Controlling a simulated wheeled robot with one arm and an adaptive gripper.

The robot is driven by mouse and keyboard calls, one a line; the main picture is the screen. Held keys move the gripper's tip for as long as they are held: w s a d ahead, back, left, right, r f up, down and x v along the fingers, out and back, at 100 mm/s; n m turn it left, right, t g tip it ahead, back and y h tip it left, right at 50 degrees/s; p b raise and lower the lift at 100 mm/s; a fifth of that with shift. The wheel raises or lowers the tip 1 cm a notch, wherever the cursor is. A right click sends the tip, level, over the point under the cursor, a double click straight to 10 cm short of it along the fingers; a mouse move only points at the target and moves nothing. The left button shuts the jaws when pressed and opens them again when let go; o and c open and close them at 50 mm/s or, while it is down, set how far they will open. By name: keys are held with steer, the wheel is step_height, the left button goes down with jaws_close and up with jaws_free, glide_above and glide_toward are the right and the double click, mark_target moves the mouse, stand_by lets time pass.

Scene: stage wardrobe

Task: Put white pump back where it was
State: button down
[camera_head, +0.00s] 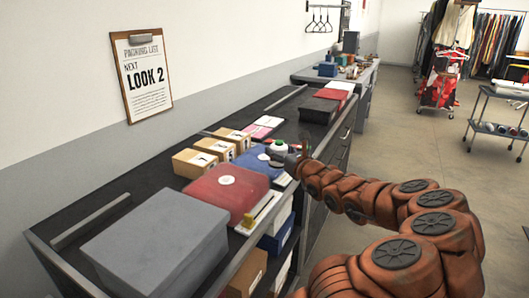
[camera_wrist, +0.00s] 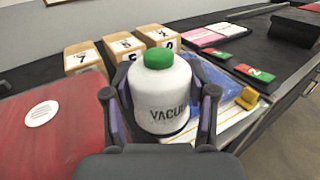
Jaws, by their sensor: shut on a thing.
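The white pump (camera_wrist: 162,100) is a white rounded body with a green top and dark lettering that begins "VACU". It stands upright between the two fingers of my gripper (camera_wrist: 160,112), which is shut on it. In the head view the pump (camera_head: 277,148) shows small at the end of my arm, over the blue case (camera_head: 258,164). My gripper (camera_head: 287,158) partly hides it there. I cannot tell whether the pump's base touches the blue case below it.
A red case (camera_head: 222,190) and a large grey box (camera_head: 155,245) lie nearer on the dark counter. Numbered cardboard boxes (camera_head: 195,161) stand along the wall side. Pink-and-white packets (camera_head: 262,127) lie beyond. A clipboard (camera_head: 142,76) reading "LOOK 2" hangs on the wall.

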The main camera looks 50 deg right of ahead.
steer(key=w+d, duration=0.2)
steer(key=w, duration=0.2)
steer(key=w+d+f+p, duration=0.1)
steer(key=w+d, duration=0.1)
steer(key=w, duration=0.2)
steer(key=w+d+p, duration=0.1)
steer(key=w+d, duration=0.2)
steer(key=w, duration=0.2)
steer(key=shift+d+f, duration=0.1)
steer(key=shift+f, duration=0.05)
steer(key=shift+w+d+f+p, duration=0.15)
steer(key=shift+w+f+p, duration=0.05)
steer(key=shift+f+p, duration=0.1)
steer(key=shift+f, duration=1.3)
steer(key=shift+f, duration=0.2)
steer(key=shift+c, duration=1.7)
jaws_free()
